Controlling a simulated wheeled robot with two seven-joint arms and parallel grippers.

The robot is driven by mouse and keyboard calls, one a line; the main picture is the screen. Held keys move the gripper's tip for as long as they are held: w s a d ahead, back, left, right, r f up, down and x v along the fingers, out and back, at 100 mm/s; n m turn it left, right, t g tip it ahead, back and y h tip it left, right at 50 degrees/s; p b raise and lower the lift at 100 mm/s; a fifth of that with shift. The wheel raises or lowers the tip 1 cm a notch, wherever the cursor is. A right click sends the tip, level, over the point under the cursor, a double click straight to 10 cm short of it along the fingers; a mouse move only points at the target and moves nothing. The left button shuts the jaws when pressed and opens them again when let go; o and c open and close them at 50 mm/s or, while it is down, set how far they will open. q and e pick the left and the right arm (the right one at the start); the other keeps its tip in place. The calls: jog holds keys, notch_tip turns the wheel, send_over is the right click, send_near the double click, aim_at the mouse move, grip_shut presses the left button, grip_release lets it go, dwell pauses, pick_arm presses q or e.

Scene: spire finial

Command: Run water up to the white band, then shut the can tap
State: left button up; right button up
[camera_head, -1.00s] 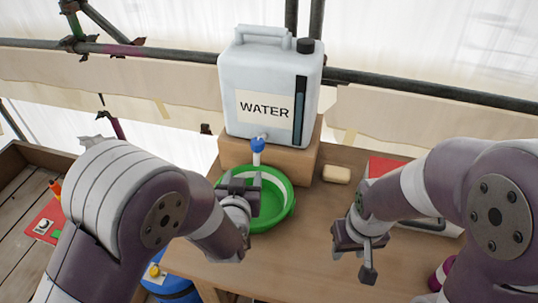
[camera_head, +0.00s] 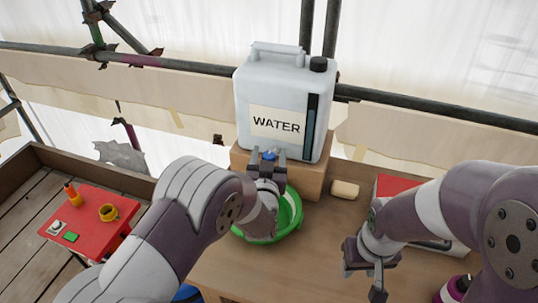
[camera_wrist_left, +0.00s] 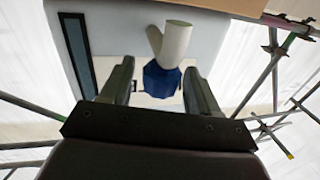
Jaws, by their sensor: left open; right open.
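The white water can (camera_head: 283,95) stands on a wooden block (camera_head: 312,180), with a "WATER" label and a dark level strip. My right gripper (camera_head: 362,262) is open and empty above the table's right side.
A soap-like beige block (camera_head: 345,190) lies right of the wooden block. A red case (camera_head: 392,186) is behind my right arm. Scaffold poles run behind.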

pick_arm(q)
jog(key=c, duration=0.9)
jog(key=shift+c, duration=0.2)
